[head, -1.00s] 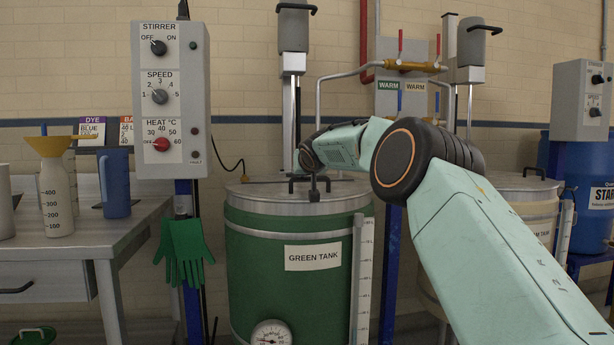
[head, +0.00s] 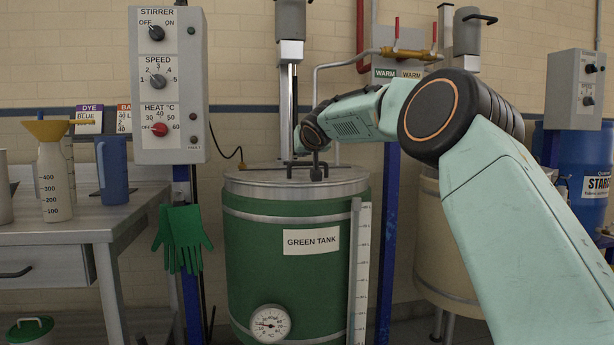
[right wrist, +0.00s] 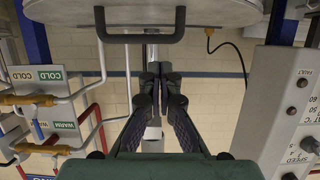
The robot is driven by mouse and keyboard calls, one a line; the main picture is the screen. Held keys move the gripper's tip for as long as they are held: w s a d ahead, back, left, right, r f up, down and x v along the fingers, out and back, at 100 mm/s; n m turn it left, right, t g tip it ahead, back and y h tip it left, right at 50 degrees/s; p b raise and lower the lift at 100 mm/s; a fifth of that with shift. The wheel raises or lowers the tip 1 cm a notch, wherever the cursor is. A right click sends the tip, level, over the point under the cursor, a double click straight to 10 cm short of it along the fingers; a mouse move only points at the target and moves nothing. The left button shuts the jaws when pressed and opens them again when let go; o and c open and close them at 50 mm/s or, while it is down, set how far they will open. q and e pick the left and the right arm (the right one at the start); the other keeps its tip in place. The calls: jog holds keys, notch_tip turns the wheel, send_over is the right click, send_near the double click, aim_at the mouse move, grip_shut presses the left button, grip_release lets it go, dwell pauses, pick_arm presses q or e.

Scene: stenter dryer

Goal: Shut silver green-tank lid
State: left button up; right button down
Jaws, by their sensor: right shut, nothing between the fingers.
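The green tank (head: 265,250), labelled GREEN TANK, stands in the middle of the head view. Its silver lid (head: 255,180) looks level on the tank's top. A black bar handle (head: 288,168) stands up from it, partly hidden by my right arm. In the right wrist view, which is upside down, the lid (right wrist: 215,12) and its handle (right wrist: 140,38) show along the top. My right gripper (right wrist: 160,70) is shut and empty, pointing toward the back wall, apart from the handle. In the head view its fingers are hidden behind my wrist. My left gripper is out of view.
A grey control box (head: 168,85) stands left of the tank, with green gloves (head: 182,238) below. A workbench (head: 80,228) with a jug (head: 113,170) is farther left. A stirrer column (head: 290,55) rises behind the tank; valve pipes (head: 410,53) are at the back right.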

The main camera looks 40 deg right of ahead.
jog(key=shift+s+a+f+b, duration=0.4)
jog(key=shift+s+f, duration=0.1)
jog(key=shift+s, duration=0.25)
jog(key=shift+s+a+f+b, duration=0.35)
jog(key=shift+s+f, duration=0.15)
jog(key=shift+s, duration=0.25)
jog(key=shift+s+a+f+b, duration=0.4)
jog(key=shift+s+f, duration=0.1)
jog(key=shift+s, duration=0.25)
